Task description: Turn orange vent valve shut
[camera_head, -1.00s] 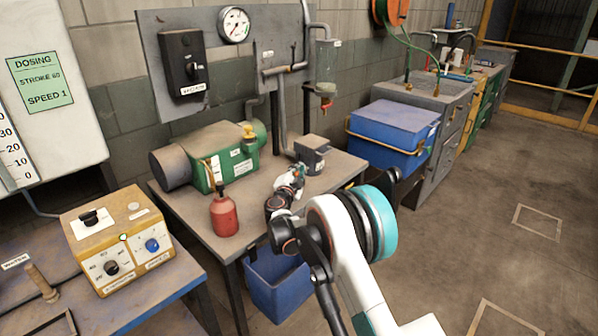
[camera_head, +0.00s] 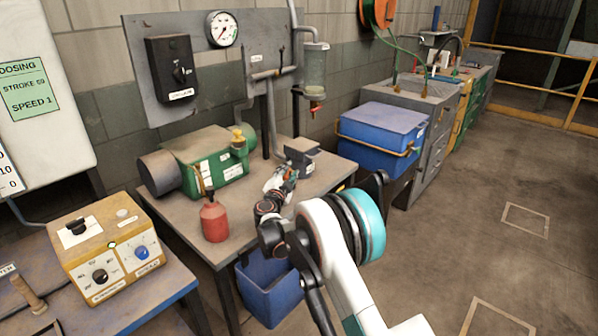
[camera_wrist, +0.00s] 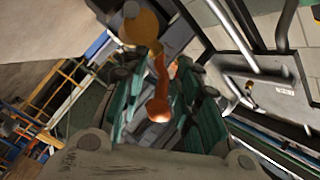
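In the wrist view an orange lever (camera_wrist: 160,80) with a rounded end hangs from a round brownish-yellow part (camera_wrist: 138,25). It lies in the gap between the dark green fingers of my gripper (camera_wrist: 160,100). The fingers stand apart on either side; I cannot tell whether they touch the lever. In the head view my gripper (camera_head: 279,181) is small, above the table near the dark grey box, and partly hidden by my arm. A small red-orange valve (camera_head: 316,107) shows under the glass cylinder; I cannot tell if it is the same lever.
A red oil can (camera_head: 214,221) and a green pump (camera_head: 205,160) stand on the table left of my gripper. A dark grey box (camera_head: 302,152) sits behind it. A blue lidded case (camera_head: 378,140) is to the right. Open floor lies at right.

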